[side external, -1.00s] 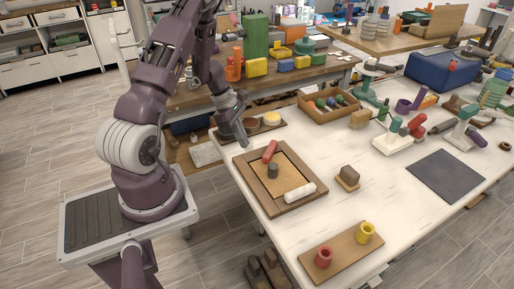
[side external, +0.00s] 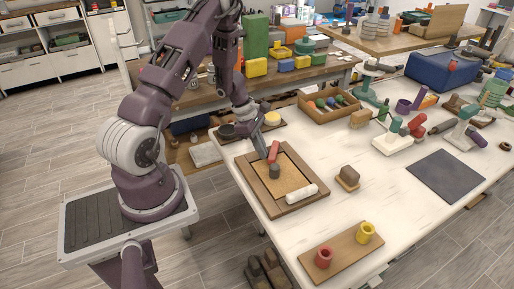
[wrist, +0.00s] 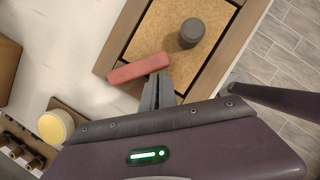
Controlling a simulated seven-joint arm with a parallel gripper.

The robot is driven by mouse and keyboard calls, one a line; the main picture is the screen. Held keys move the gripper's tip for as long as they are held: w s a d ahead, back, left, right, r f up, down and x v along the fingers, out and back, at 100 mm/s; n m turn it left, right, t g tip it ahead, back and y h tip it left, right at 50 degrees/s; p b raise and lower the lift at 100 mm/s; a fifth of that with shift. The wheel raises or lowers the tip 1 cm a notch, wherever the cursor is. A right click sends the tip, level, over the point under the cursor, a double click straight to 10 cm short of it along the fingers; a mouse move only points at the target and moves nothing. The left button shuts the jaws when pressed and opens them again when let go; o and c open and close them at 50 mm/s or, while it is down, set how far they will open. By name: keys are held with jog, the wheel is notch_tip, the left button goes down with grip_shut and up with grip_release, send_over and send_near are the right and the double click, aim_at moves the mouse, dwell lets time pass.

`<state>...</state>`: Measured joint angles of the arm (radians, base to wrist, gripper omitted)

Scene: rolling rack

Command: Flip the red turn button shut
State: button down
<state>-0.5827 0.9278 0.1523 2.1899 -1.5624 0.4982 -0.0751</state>
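The red turn button (side external: 274,152) is a red bar on a square wooden frame (side external: 250,178) with a cork-coloured panel (side external: 290,176). In the wrist view the red button (wrist: 138,68) lies slantwise, one end over the frame's wood and the other over the panel. A dark grey round knob (side external: 274,171) stands on the panel; it also shows in the wrist view (wrist: 191,32). A white bar (side external: 300,193) lies at the near side of the frame. My gripper (side external: 263,156) has its fingers together, tips (wrist: 157,76) right beside the red button; contact is unclear.
A plate with round pieces, one yellow (side external: 272,118), lies behind my gripper. A brown block (side external: 348,176) sits right of the frame. A board with red and yellow cups (side external: 342,252) is at the front. The white table between them is clear.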

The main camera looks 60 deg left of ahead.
dwell(0.3)
jog(key=shift+s+a, duration=0.15)
jog(key=shift+a, duration=0.6)
jog(key=s+a, duration=0.1)
jog(key=s+a+r, duration=0.1)
jog(key=s+a, duration=0.1)
jog(key=shift+s, duration=0.15)
jog(key=d+v, duration=0.1)
jog(key=v, duration=0.8)
jog(key=w+d+r+m, duration=0.2)
jog(key=d+r+m, duration=0.8)
jog(key=d+r, duration=0.5)
jog(key=s+d+r+m+t+y, duration=0.1)
jog(key=s+d+r+m, duration=0.2)
jog(key=s+d+m, duration=0.3)
jog(key=s+d+r+m+t+y, duration=0.1)
jog(key=s+d+r+m, duration=0.3)
jog(key=s+m, duration=0.5)
jog(key=shift+s+d+r+m+t+y, duration=0.25)
jog(key=shift+d+m+y, duration=0.4)
jog(key=shift+d, duration=0.55)
